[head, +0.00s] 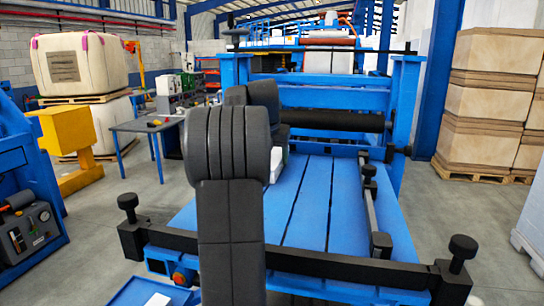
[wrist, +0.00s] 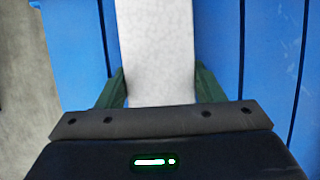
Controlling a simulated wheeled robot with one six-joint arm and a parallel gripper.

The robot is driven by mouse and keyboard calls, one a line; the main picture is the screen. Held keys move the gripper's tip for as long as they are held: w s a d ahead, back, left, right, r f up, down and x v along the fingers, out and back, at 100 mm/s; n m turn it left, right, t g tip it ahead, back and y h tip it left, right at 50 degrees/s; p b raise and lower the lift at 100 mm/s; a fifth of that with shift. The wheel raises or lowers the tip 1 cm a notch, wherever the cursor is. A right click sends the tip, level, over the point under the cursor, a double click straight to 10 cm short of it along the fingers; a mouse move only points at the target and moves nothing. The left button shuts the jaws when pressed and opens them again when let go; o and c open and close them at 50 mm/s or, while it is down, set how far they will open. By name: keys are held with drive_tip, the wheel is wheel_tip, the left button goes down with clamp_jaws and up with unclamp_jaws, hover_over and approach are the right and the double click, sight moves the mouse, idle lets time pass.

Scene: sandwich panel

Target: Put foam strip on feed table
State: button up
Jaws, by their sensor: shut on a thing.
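The foam strip (wrist: 155,50) is white and shows in the wrist view, running from between my fingers up to the top edge. My gripper (wrist: 160,88) is shut on it, with a dark green finger against each side. Behind it in the wrist view is the blue feed table (wrist: 270,60) with dark grooves. In the head view the feed table (head: 305,200) is a long blue surface. A small part of the white strip (head: 277,166) shows just right of my dark arm, which hides the gripper and most of the strip. I cannot tell whether the strip touches the table.
A dark bar (head: 330,268) with upright knobs crosses the table's near end. A dark guide rail (head: 372,205) runs along its right side, and a black roller (head: 335,120) spans the far end. A grey side table (head: 148,125) stands at left. The table's middle is clear.

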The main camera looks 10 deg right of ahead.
drive_tip(key=o, duration=1.1)
drive_tip(key=shift+f, duration=0.1)
drive_tip(key=shift+c, duration=0.2)
drive_tip(key=v, duration=1.2)
drive_tip(key=shift+b, duration=0.35)
drive_tip(key=shift+s, duration=0.1)
